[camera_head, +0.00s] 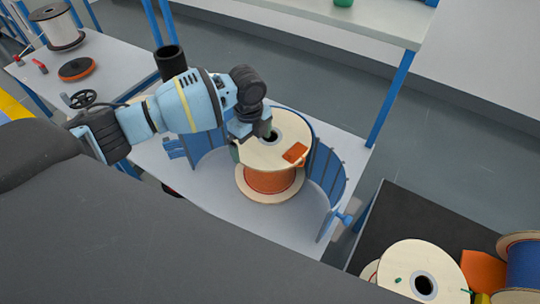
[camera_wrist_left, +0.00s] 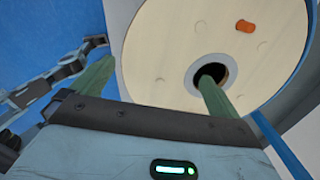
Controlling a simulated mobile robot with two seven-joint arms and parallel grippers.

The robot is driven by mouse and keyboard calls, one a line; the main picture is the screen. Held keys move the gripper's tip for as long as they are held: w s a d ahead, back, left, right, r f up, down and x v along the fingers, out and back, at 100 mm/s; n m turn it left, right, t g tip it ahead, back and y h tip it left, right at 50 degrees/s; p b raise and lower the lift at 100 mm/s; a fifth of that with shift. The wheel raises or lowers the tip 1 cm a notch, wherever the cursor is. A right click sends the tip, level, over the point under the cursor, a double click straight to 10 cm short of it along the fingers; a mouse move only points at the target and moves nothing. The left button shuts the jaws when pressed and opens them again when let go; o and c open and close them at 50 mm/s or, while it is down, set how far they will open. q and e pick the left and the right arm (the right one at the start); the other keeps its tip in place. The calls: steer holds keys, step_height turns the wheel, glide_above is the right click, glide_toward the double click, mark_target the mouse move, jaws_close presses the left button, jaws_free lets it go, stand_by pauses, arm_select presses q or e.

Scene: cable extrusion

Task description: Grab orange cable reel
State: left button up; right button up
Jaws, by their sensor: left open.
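The orange cable reel (camera_head: 270,181) stands upright on the table, with pale wooden flanges and orange cable wound between them. A blue curved holder (camera_head: 326,172) stands around its back and right side. My left gripper (camera_head: 252,143) is at the top left of the reel. In the left wrist view my left gripper (camera_wrist_left: 155,85) is open. One green finger reaches over the dark centre hole of the reel's flange (camera_wrist_left: 170,50), and the other is outside the flange's rim. I cannot tell how deep the finger sits in the hole. My right gripper is not in view.
Another table (camera_head: 110,60) at the upper left carries a white reel (camera_head: 55,27) and an orange-black disc (camera_head: 76,69). Bare table lies left of the reel.

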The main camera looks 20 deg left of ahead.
mark_target(252, 151)
arm_select(q)
step_height(252, 151, down, 5)
steer(key=shift+s+f, duration=0.1)
stand_by(0.3)
steer(key=c, duration=1.6)
